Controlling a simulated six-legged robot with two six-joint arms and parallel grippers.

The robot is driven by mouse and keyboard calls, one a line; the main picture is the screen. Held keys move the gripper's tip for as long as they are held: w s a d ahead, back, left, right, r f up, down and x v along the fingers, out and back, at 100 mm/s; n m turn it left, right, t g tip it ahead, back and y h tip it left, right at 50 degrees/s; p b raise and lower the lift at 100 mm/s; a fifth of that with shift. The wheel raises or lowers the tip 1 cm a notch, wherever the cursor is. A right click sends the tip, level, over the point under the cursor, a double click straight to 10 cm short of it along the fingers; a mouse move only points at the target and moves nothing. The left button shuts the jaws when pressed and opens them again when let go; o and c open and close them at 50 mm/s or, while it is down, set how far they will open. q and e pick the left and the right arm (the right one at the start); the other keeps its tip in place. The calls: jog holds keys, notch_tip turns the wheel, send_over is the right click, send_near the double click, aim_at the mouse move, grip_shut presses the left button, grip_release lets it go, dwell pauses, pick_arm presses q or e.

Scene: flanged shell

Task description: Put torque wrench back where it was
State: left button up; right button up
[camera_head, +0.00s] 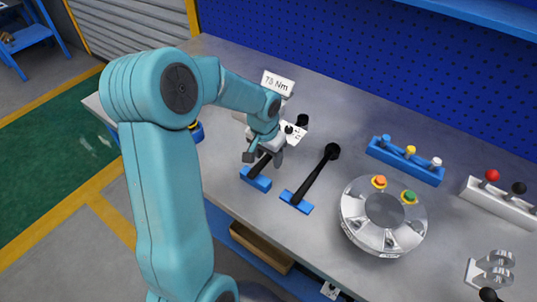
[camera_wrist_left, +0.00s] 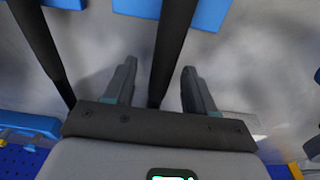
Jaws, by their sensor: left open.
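Two black long-shafted tools, which look like torque wrenches, lie side by side on the grey bench, each with a blue block at its near end. The left tool (camera_head: 259,167) is partly hidden by my left gripper (camera_head: 264,158). The right tool (camera_head: 316,176) lies clear beside it, with a round black head at its far end. My left gripper is open, with its fingers on either side of the left tool's shaft. In the left wrist view, one black shaft (camera_wrist_left: 171,45) runs between the open fingers (camera_wrist_left: 157,78) and another shaft (camera_wrist_left: 38,45) lies outside them. I cannot tell whether the fingers touch the shaft.
A "78 Nm" sign (camera_head: 278,83) and a white card (camera_head: 295,131) stand behind the tools. A round metal flanged shell (camera_head: 352,222) with orange and green knobs sits to the right. A blue rack (camera_head: 405,163) and a white rack (camera_head: 497,202) hold coloured knobs. A blue pegboard (camera_head: 330,45) stands behind.

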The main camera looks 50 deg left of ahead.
pick_arm(q)
notch_tip(320, 180, up, 12)
jog(key=s, duration=0.1)
jog(key=shift+s+d+p, duration=0.25)
jog(key=shift+s+p, duration=0.05)
dwell(0.3)
